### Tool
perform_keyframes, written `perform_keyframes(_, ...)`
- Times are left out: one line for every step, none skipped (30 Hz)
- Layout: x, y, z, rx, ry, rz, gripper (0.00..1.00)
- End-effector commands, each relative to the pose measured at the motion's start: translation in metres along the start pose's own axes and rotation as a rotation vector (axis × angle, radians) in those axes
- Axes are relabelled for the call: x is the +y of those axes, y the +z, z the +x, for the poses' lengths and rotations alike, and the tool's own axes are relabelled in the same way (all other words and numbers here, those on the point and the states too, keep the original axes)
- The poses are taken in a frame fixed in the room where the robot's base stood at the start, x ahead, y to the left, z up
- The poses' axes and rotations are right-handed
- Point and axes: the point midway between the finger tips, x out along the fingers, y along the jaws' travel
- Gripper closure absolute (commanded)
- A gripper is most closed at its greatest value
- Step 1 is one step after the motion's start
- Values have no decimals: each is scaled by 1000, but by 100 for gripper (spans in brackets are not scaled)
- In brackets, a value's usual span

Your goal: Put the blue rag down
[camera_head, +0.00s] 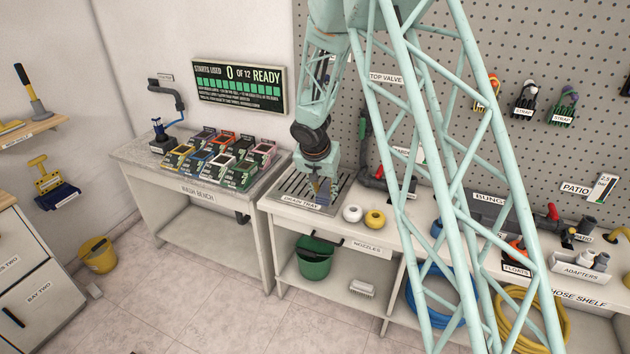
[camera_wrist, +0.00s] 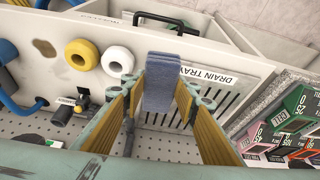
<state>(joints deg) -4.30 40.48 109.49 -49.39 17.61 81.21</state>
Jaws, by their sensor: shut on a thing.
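The blue rag (camera_wrist: 158,84) is a folded blue-grey strip in the wrist view. It sits between the two fingertips of my gripper (camera_wrist: 160,88), which is shut on it. In the head view my gripper (camera_head: 323,188) points down over the drain tray (camera_head: 290,186), a slatted metal tray set in the bench top. The drain tray label and slots also show behind the rag in the wrist view (camera_wrist: 222,98). The rag is too small in the head view to make out clearly. I cannot tell whether it touches the tray.
A white ring (camera_head: 352,213) and a yellow ring (camera_head: 375,219) sit right of the tray. The wash bench (camera_head: 140,152) to the left bears several coloured boxes (camera_head: 222,158). A green bucket (camera_head: 314,257) stands on the shelf below. A pegboard wall rises behind the tray.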

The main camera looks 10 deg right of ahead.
Motion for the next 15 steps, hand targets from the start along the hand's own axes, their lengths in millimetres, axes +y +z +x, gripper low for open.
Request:
perform_keyframes(-1, 0, 5, -2, 5, 8, 82)
perform_keyframes(-2, 1, 9, -2, 7, 15, 82)
perform_keyframes(-3, 0, 14, -1, 8, 23, 82)
perform_keyframes(-4, 0, 17, -1, 10, 30, 82)
perform_keyframes(-4, 1, 20, -1, 11, 35, 82)
perform_keyframes(-5, 1, 24, 0, 13, 42, 82)
perform_keyframes(-6, 1, 26, 0, 14, 46, 82)
perform_keyframes(-6, 1, 28, 0, 15, 51, 82)
perform_keyframes(-6, 2, 31, 0, 16, 54, 82)
perform_keyframes(-7, 2, 33, 0, 17, 58, 82)
perform_keyframes(-7, 3, 35, 0, 17, 61, 82)
perform_keyframes(-7, 3, 36, 0, 17, 63, 82)
perform_keyframes(-7, 3, 37, 0, 18, 65, 82)
perform_keyframes(-8, 3, 38, 1, 18, 66, 82)
perform_keyframes(-8, 3, 39, 1, 18, 67, 82)
